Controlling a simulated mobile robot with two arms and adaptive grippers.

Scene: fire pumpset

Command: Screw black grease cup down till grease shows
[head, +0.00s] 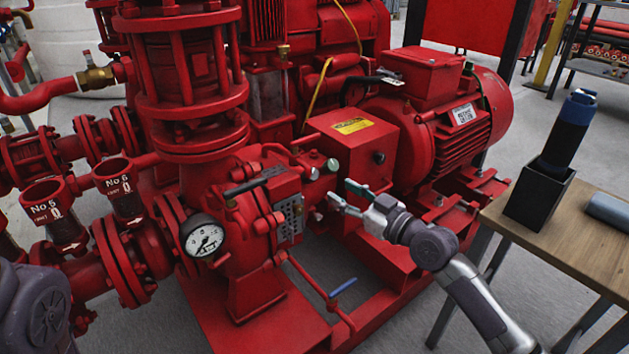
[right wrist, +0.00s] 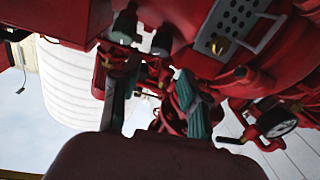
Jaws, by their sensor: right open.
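Two small capped cups stand out from the red pump's bearing housing: one (head: 333,165) and a second beside it (head: 313,174). Their caps look dark greenish-grey, and I cannot tell which is the black grease cup. In the right wrist view, two dark cups, one on the left (right wrist: 124,25) and one on the right (right wrist: 162,40), hang at the top, just beyond the fingers. My right gripper (head: 343,194) is open and empty, a little below and in front of the cups, apart from them. It also shows in the right wrist view (right wrist: 155,72). No grease is visible. My left gripper is out of view.
A red guard box (head: 350,140) and the motor (head: 455,125) stand behind my right gripper. A pressure gauge (head: 204,236) and a perforated grey plate (head: 290,218) are on the pump. A blue-handled valve (head: 342,288) is below. A wooden table (head: 565,240) stands at right.

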